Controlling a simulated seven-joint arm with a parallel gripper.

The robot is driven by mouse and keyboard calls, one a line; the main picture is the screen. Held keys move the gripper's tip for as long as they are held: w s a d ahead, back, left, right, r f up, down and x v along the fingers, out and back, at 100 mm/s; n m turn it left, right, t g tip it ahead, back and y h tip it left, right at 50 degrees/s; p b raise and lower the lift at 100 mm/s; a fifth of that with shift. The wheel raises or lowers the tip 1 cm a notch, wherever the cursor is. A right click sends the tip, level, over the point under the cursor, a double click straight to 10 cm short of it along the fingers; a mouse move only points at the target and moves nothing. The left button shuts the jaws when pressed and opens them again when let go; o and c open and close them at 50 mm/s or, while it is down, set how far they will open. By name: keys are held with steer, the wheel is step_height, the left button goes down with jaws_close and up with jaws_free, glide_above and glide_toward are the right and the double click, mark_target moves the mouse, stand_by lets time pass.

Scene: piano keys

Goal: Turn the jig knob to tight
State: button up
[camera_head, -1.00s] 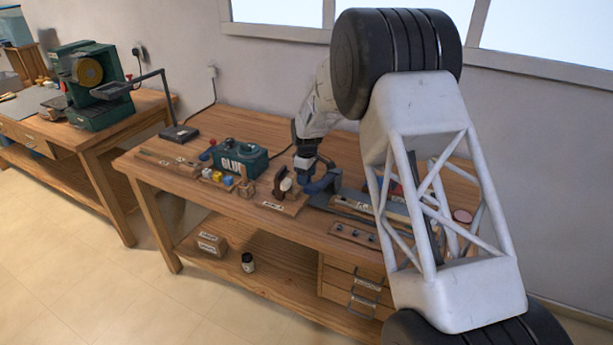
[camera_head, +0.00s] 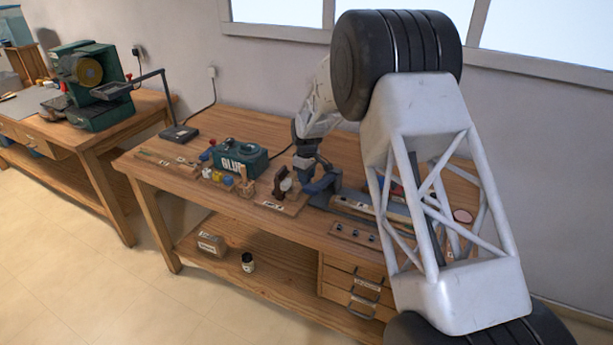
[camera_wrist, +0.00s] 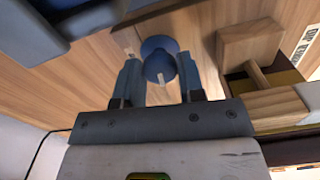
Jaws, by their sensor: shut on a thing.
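In the wrist view, a round blue knob (camera_wrist: 158,62) sits between the two fingers of my gripper (camera_wrist: 158,82). My gripper is shut on this knob, with a finger on either side of it. In the head view, my gripper (camera_head: 308,172) is low over the middle of the workbench, at a blue part (camera_head: 322,185) beside a grey metal fixture. The knob's pointer and any tight mark cannot be made out.
Left of my gripper, a brown upright with a pale round face (camera_head: 286,184) stands on a labelled wooden base (camera_head: 280,205). A green GLUE box (camera_head: 238,160) is farther left. A wooden block (camera_wrist: 250,45) is close right of the fingers in the wrist view.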

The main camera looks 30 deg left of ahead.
steer(key=m, duration=0.8)
steer(key=shift+m, duration=0.3)
steer(key=m, duration=0.3)
steer(key=shift+m, duration=0.3)
steer(key=m, duration=0.4)
steer(key=o, duration=0.9)
steer(key=shift+r, duration=0.1)
steer(key=shift+r, duration=3.85)
